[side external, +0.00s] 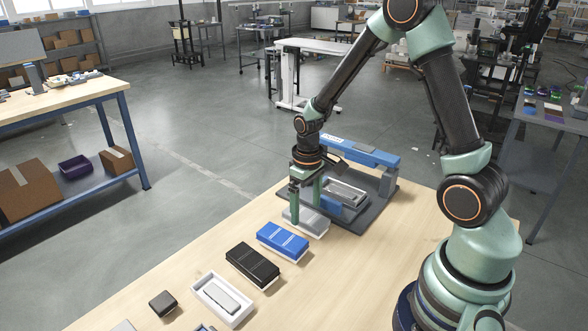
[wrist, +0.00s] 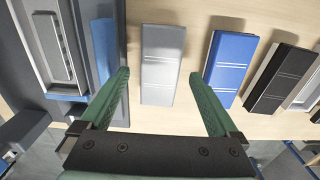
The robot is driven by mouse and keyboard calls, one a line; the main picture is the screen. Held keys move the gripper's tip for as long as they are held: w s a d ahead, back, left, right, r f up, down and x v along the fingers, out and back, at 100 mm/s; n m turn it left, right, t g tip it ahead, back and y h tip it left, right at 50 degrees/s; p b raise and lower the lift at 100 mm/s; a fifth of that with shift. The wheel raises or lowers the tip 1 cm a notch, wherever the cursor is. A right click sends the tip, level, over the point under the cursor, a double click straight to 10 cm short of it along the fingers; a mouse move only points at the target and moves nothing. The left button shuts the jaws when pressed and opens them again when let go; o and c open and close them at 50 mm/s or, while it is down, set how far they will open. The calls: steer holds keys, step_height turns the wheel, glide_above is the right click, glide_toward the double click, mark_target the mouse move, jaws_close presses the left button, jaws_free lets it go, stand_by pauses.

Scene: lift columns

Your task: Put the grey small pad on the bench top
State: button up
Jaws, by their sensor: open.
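My gripper (side external: 306,213) is open over a grey-lidded block (side external: 310,225). In the wrist view its green fingers lie on either side of this grey block (wrist: 162,64), with gaps to it; I cannot tell how far down they reach. A grey slab (side external: 222,294) lies inside an open white tray (side external: 238,319) on the bench top (side external: 375,265). Another grey slab lies in a pale tray (side external: 358,202) in the blue fixture, also seen in the wrist view (wrist: 51,47). I cannot tell which grey piece is the small pad.
A blue block (side external: 282,240) and a black block (side external: 252,263) stand in a row beside the grey one. A small dark pad (side external: 162,302) lies near the front. The fixture's blue beam (side external: 360,150) rises behind my gripper. The bench right of the row is clear.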

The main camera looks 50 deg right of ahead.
step_height(320, 180, up, 11)
step_height(320, 180, up, 6)
steer(key=f+t, duration=0.1)
steer(key=t, duration=0.1)
glide_above(306, 215)
steer(key=s+a, duration=0.2)
steer(key=a, duration=0.1)
steer(key=s+a+r+t, duration=0.3)
steer(key=s+a+r, duration=0.1)
steer(key=s+r, duration=0.1)
steer(key=shift+s+a+t, duration=0.3)
steer(key=shift+s+a, duration=0.1)
steer(key=shift+s, duration=0.1)
